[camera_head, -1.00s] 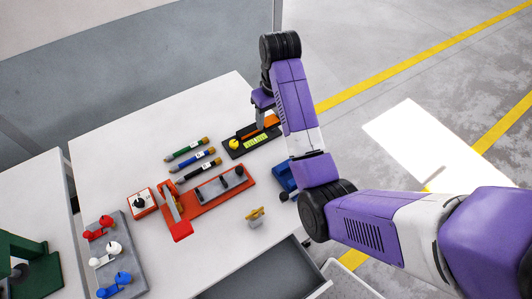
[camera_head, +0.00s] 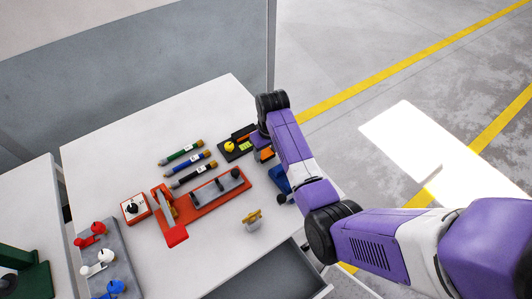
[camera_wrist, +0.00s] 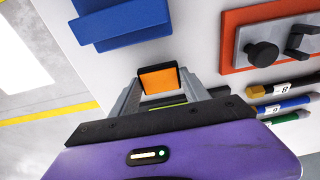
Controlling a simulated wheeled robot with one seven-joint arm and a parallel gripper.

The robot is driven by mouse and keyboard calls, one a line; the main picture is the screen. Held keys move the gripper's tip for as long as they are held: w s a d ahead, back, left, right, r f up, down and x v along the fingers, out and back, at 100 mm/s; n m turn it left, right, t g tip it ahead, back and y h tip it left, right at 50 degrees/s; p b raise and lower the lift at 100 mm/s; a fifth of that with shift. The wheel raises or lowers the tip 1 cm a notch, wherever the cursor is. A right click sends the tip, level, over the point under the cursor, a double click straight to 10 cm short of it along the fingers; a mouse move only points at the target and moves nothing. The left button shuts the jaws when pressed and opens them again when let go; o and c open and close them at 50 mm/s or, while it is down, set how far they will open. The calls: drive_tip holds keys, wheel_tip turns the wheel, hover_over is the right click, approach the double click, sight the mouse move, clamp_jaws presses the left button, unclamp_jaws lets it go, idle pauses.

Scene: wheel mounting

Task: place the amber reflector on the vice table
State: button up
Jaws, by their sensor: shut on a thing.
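The amber reflector (camera_wrist: 158,80) is an orange block with a dark edge, held between the fingertips of my gripper (camera_wrist: 160,88) in the wrist view. My gripper is shut on it. In the head view the amber reflector (camera_head: 266,154) shows just below the wrist, between the black tray and the blue block; my arm covers part of the gripper there. The white table (camera_head: 100,150), with a blue vice-like block (camera_head: 280,180) at its right edge, lies beneath. The blue block also shows in the wrist view (camera_wrist: 120,22), beyond the reflector. I cannot tell the exact height above the table.
A black tray (camera_head: 232,155) with yellow items is close to the gripper. Several marker-like tools (camera_head: 190,160), a red fixture (camera_head: 210,198), a red-and-white switch box (camera_head: 134,207) and a small brass part (camera_head: 252,218) stand on the table. A drawer (camera_head: 262,273) is open at the front.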

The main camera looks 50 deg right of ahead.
sight(268, 157)
drive_tip(key=shift+f, duration=0.65)
drive_tip(key=shift+f, duration=0.15)
drive_tip(key=o, duration=1.3)
drive_tip(key=shift+o, duration=0.2)
wheel_tip(268, 157, up, 12)
drive_tip(key=s, duration=0.1)
drive_tip(key=shift+s+a, duration=0.2)
